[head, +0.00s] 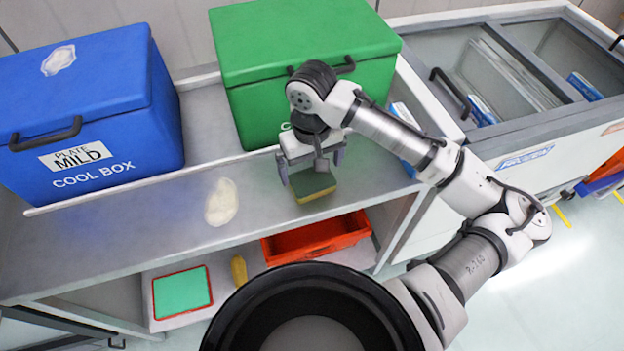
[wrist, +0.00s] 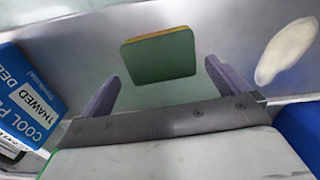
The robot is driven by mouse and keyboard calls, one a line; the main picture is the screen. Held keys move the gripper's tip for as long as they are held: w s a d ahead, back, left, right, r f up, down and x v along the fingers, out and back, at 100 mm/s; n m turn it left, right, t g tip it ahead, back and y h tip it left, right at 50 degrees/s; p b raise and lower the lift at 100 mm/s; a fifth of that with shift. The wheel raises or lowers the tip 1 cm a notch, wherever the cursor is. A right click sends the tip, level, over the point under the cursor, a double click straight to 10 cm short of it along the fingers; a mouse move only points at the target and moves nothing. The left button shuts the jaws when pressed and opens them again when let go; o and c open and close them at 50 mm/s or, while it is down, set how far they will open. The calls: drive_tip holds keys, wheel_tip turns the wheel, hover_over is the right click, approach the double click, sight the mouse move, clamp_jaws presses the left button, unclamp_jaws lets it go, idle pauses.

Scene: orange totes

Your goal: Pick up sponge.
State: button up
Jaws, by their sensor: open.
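The sponge (head: 312,184) is a flat block, dark green on top with a yellow side. It lies on the grey shelf top near its front edge, in front of the green box. It also shows in the wrist view (wrist: 160,58), just beyond and between my fingertips. My gripper (head: 312,170) is open and sits right by the sponge, with a finger to each side. In the wrist view the open fingers (wrist: 160,78) show nothing held between them. I cannot tell whether the fingers touch the sponge.
A green box (head: 300,45) stands behind my gripper. A blue cool box (head: 85,110) stands at the left. A pale patch (head: 221,202) lies left of the sponge. A blue-and-white carton (head: 402,150) is to the right. An orange tote (head: 318,238) sits on the lower shelf.

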sight(312, 179)
drive_tip(key=shift+s+f, duration=0.15)
drive_tip(key=shift+f, duration=0.75)
drive_tip(key=shift+s+f, duration=0.1)
drive_tip(key=shift+f, duration=0.75)
drive_tip(key=c, duration=0.8)
drive_tip(key=shift+r, duration=0.2)
wheel_tip(312, 179, up, 20)
drive_tip(key=shift+f, duration=0.15)
